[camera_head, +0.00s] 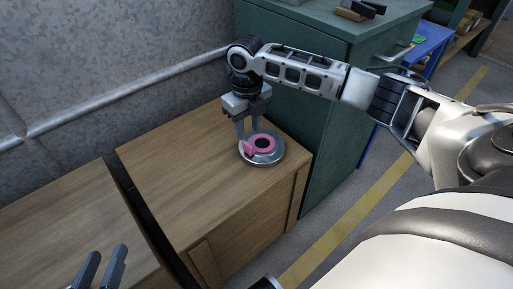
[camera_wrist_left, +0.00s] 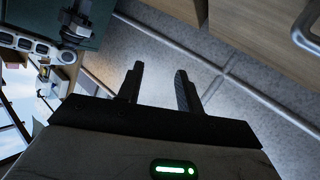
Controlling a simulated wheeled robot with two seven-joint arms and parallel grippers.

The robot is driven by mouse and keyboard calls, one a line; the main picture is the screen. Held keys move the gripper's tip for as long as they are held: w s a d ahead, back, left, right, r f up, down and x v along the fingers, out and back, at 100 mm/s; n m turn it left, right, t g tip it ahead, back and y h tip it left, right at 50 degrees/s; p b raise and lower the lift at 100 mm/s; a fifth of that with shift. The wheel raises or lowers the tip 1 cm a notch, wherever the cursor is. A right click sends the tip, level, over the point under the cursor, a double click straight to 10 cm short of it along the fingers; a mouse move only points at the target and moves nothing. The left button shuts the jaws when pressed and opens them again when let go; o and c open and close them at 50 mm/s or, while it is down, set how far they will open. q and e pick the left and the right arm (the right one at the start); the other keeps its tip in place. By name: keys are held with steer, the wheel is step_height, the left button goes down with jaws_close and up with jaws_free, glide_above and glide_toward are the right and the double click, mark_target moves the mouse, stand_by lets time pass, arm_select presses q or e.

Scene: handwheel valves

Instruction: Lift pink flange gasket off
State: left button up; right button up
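The pink flange gasket (camera_head: 264,144) is a ring with a small tab on its left side. It lies on a round silver metal flange (camera_head: 270,158) on top of a wooden cabinet. My right gripper (camera_head: 248,132) points down just above and behind the tab, its fingers apart. Whether the fingertips touch the gasket is hard to tell. My left gripper (camera_head: 103,270) is open and empty at the lower left, well away from the gasket; its spread fingers also show in the left wrist view (camera_wrist_left: 160,80).
The wooden cabinet (camera_head: 190,175) has free top surface left of the flange. Another wooden cabinet (camera_head: 70,225) stands to the left across a dark gap. A green cabinet (camera_head: 330,110) rises close behind and right. A pipe (camera_head: 130,90) runs along the grey wall.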

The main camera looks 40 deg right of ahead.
mark_target(248, 144)
steer(key=f, duration=0.1)
steer(key=f+b, duration=0.1)
steer(key=f, duration=0.1)
steer(key=f+b, duration=0.1)
steer(key=f, duration=0.1)
steer(key=shift+s+a, duration=0.15)
steer(key=shift+a, duration=0.1)
arm_select(q)
steer(key=shift+w+d+r+n+t+h, duration=0.15)
steer(key=shift+d+r+n+t+h, duration=0.25)
steer(key=shift+n+h, duration=0.15)
arm_select(e)
jaws_close()
